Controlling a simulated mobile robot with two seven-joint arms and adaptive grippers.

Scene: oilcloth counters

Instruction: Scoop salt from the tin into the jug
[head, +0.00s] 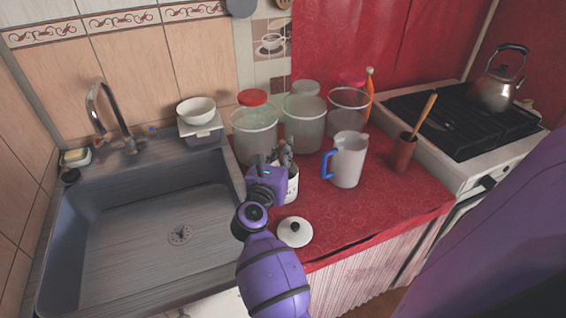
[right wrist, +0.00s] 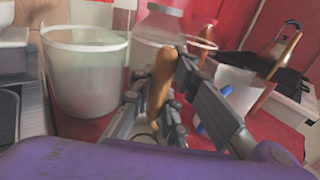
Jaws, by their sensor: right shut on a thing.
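My right gripper (head: 284,158) is over the white tin (head: 292,186) on the red counter and partly hides it. In the right wrist view the gripper (right wrist: 158,105) is shut on a wooden handle (right wrist: 160,78), which I take to be the scoop's. The scoop's bowl and the salt are hidden, so I cannot tell whether the scoop carries salt. A white jug (head: 347,160) with a blue handle stands upright to the right of the tin, apart from it. A white lid with a dark knob (head: 295,232) lies in front of the tin. My left gripper is out of view.
Large clear containers (head: 255,132) stand behind the tin and jug. A red cup (head: 403,152) with a wooden utensil stands right of the jug, before the stove (head: 470,140). The sink (head: 150,235) is at left. The counter in front of the jug is clear.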

